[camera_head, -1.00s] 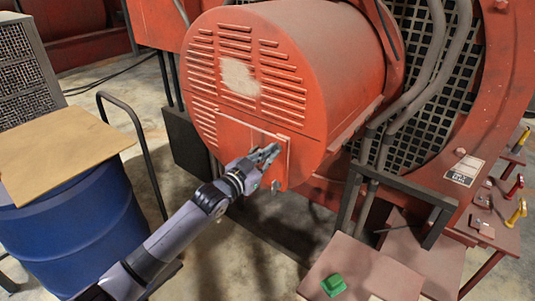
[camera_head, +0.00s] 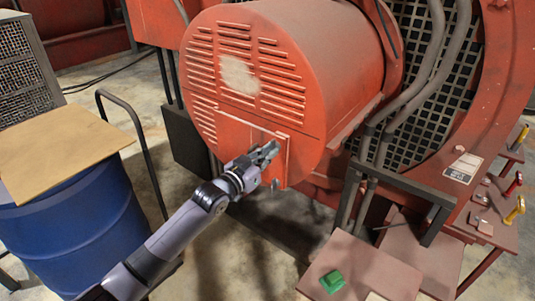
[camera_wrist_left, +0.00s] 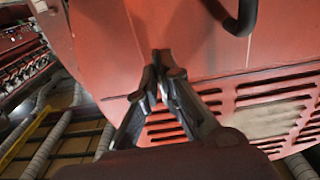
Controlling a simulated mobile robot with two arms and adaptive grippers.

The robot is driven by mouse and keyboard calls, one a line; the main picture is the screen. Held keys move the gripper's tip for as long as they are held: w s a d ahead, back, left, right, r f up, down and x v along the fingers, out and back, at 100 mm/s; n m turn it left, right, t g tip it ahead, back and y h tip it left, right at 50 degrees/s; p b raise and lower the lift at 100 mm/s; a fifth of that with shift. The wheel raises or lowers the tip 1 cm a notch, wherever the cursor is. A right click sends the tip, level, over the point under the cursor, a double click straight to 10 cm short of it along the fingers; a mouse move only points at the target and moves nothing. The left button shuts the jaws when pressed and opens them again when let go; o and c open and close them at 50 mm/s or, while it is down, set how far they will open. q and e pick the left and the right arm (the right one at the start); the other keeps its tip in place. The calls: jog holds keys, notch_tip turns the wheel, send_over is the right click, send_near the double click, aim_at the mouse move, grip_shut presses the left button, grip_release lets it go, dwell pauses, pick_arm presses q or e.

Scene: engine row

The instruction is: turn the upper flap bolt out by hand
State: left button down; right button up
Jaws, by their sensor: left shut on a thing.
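The red flap (camera_head: 238,138) is a panel with a pale edge line, low on the louvred end of the big red drum. My left gripper (camera_head: 270,149) is at the flap's right part, its fingers closed together against it. In the left wrist view the two dark fingertips (camera_wrist_left: 161,62) meet in front of the red panel. The upper flap bolt is hidden between or behind the fingers, so I cannot see its head. A small grey fitting (camera_head: 275,184), perhaps the lower bolt, shows below the gripper. My right gripper is not in view.
A blue barrel (camera_head: 75,230) with a tan board (camera_head: 60,150) on it stands at left. A reddish-brown table (camera_head: 370,275) with a green block (camera_head: 332,281) is at lower right. Thick grey hoses and a dark frame (camera_head: 398,190) lie right of the drum.

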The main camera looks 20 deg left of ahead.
pick_arm(q)
jog(key=c, duration=1.9)
grip_release()
jog(key=shift+w+r, duration=0.15)
jog(key=shift+r, duration=0.4)
jog(key=shift+o, duration=0.6)
jog(key=shift+w+f, duration=0.1)
jog(key=shift+w, duration=0.05)
jog(key=shift+w+d, duration=0.1)
jog(key=shift+f, duration=0.1)
jog(key=v, duration=1.2)
jog(key=shift+f, duration=0.25)
